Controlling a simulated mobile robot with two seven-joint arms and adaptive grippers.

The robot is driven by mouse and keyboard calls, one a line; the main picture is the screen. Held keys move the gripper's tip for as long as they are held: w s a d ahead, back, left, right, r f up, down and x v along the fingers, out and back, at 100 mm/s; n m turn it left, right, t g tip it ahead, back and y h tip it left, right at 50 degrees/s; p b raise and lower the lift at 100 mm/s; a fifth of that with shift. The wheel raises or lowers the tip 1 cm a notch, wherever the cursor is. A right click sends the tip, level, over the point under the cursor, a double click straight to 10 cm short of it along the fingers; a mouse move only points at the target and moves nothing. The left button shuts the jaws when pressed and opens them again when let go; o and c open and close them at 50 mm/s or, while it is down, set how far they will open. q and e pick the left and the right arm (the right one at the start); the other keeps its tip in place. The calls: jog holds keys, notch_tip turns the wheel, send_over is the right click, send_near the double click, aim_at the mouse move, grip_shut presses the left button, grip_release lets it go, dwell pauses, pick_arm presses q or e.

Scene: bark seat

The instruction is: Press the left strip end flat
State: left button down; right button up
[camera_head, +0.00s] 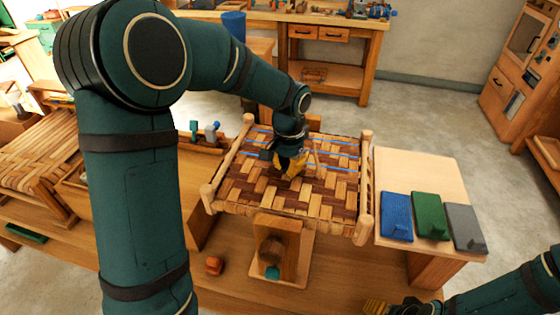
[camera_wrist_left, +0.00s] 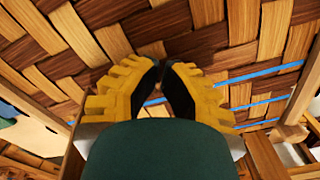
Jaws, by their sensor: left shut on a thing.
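The woven bark seat (camera_head: 265,195) has light and dark strips in a wooden frame, with blue lines across its far half. My left gripper (camera_head: 292,165) is low over the middle of the seat, its yellow pads close together. It also shows in the left wrist view (camera_wrist_left: 163,68), with the tips nearly meeting at the weave (camera_wrist_left: 190,35). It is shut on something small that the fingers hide. I cannot tell which piece is the left strip end. My right gripper (camera_head: 376,306) is partly cut off at the bottom edge.
A pale board (camera_head: 415,170) right of the seat carries a blue block (camera_head: 397,216), a green block (camera_head: 430,216) and a grey block (camera_head: 465,227). A wooden stand (camera_head: 283,245) is in front of the seat. Another woven seat (camera_head: 38,150) is at left.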

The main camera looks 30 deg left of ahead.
jog(key=shift+s+f, duration=0.15)
pick_arm(q)
jog(key=shift+w, duration=0.1)
jog(key=shift+r+p, duration=0.3)
jog(key=shift+p, duration=0.05)
notch_tip(320, 180, up, 3)
jog(key=shift+f+p, duration=0.2)
jog(key=shift+p, duration=0.8)
jog(key=shift+r+p, duration=0.65)
jog(key=shift+r, duration=0.05)
pick_arm(e)
notch_tip(320, 180, up, 4)
jog(key=shift+s+f, duration=0.1)
pick_arm(q)
jog(key=shift+r+p, duration=1.35)
jog(key=shift+r, duration=0.4)
pick_arm(e)
jog(key=shift+w+r, duration=0.3)
jog(key=shift+r, duration=0.45)
jog(key=shift+w+r, duration=0.25)
jog(key=shift+r, duration=0.45)
pick_arm(q)
jog(key=shift+f, duration=0.1)
pick_arm(e)
jog(key=shift+f, duration=0.1)
